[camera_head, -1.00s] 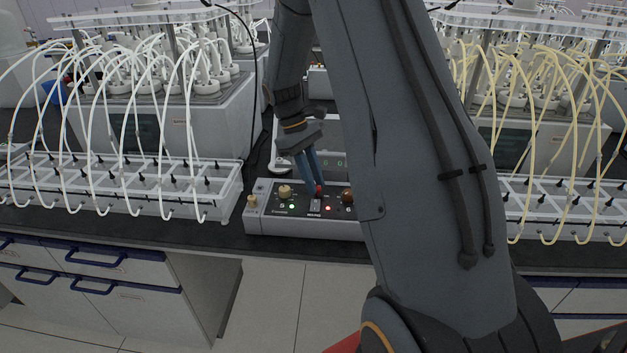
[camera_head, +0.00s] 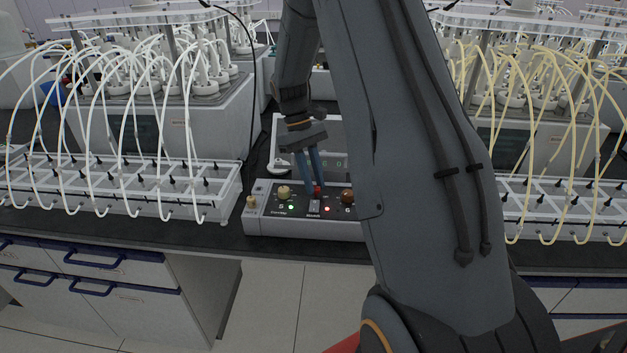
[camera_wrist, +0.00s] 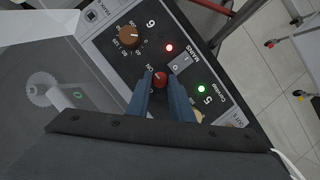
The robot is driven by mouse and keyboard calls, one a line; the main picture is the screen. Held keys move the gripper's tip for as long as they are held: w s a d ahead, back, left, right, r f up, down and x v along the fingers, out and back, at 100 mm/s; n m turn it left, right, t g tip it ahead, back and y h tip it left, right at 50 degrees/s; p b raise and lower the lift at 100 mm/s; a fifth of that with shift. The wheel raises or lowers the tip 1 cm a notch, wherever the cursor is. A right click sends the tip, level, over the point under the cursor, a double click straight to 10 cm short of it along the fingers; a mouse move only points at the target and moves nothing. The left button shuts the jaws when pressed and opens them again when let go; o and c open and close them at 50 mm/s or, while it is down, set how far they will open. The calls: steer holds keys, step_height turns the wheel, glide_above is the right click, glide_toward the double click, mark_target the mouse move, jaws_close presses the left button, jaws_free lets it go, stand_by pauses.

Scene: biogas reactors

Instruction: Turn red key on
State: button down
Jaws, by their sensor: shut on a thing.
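The red key (camera_wrist: 160,79) is a small red knob on a dark control panel (camera_head: 265,225), with an "ON" mark beside it in the wrist view. In the head view the red key (camera_head: 318,190) shows small between my fingertips. My gripper (camera_wrist: 160,84) is shut on it, one blue finger on each side. In the head view my gripper (camera_head: 314,189) points down onto the panel from above. The gripper partly hides the panel's near knob in the wrist view.
Beside the key are a brown knob (camera_wrist: 130,37), a red light (camera_wrist: 169,48), a green light (camera_wrist: 201,89) and a MAINS rocker switch (camera_wrist: 180,64). Racks with white tubes (camera_head: 120,190) and yellow tubes (camera_head: 560,210) stand left and right on the bench.

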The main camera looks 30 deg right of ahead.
steer(key=c, duration=1.6)
jaws_free()
steer(key=b+v, duration=0.2)
steer(key=v, duration=0.6)
steer(key=shift+b, duration=0.3)
steer(key=shift+s, duration=0.1)
